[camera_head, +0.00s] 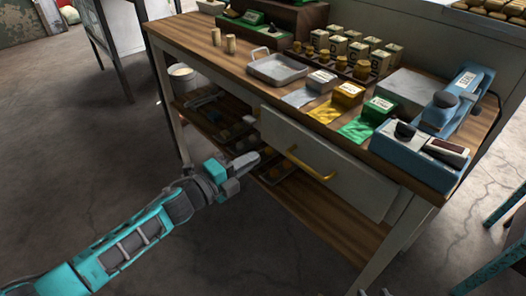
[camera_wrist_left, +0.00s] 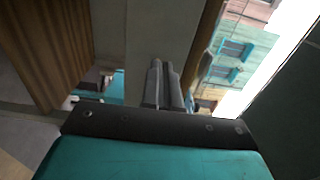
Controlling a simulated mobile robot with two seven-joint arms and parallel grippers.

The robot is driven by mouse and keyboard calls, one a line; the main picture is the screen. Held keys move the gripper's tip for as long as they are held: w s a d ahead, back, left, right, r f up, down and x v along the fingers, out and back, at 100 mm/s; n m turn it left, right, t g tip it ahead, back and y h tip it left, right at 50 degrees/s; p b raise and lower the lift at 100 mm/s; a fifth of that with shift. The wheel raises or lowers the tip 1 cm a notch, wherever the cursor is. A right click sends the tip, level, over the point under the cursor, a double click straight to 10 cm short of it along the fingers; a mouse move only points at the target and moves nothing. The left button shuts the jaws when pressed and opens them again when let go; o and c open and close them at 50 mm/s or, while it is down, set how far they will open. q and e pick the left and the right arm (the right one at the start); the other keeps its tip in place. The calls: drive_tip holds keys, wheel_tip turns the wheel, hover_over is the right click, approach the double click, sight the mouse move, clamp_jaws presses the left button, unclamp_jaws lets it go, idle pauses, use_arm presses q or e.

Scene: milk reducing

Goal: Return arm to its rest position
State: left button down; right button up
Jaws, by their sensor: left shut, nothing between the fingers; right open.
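My left gripper (camera_head: 246,162) is at the end of the teal and grey arm from the lower left. It is in front of the workbench, left of the drawer's yellow handle (camera_head: 308,165). In the left wrist view its fingers (camera_wrist_left: 164,84) are together with nothing between them. They appear apart from the handle in the head view. Of my right gripper (camera_head: 375,292), only small fingertips show at the bottom edge, spread apart; the rest is out of frame.
The wooden workbench (camera_head: 208,42) holds a metal tray (camera_head: 277,68), coloured cloths, several small boxes and a blue device (camera_head: 420,160). The white drawer front (camera_head: 345,178) faces me. A lower shelf (camera_head: 335,232) lies beneath. The floor (camera_head: 90,150) at left is clear.

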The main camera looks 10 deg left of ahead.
use_arm(q)
drive_tip(key=s+a+f+n+g+y+p, duration=0.1)
drive_tip(key=s+f+n+y, duration=0.3)
drive_tip(key=s+n, duration=0.6)
drive_tip(key=s+a+f+n+g+y+p, duration=0.1)
drive_tip(key=s+f+n+g+y+p, duration=0.2)
drive_tip(key=s+n, duration=0.8)
wheel_tip(320, 180, down, 3)
drive_tip(key=shift+r+n+y, duration=0.1)
drive_tip(key=shift+n+y, duration=0.4)
drive_tip(key=shift+n, duration=0.1)
use_arm(e)
drive_tip(key=r, duration=0.1)
drive_tip(key=d, duration=0.1)
drive_tip(key=r, duration=0.1)
drive_tip(key=shift+s+d+r, duration=0.15)
drive_tip(key=shift+s+r, duration=0.1)
drive_tip(key=shift+r, duration=0.05)
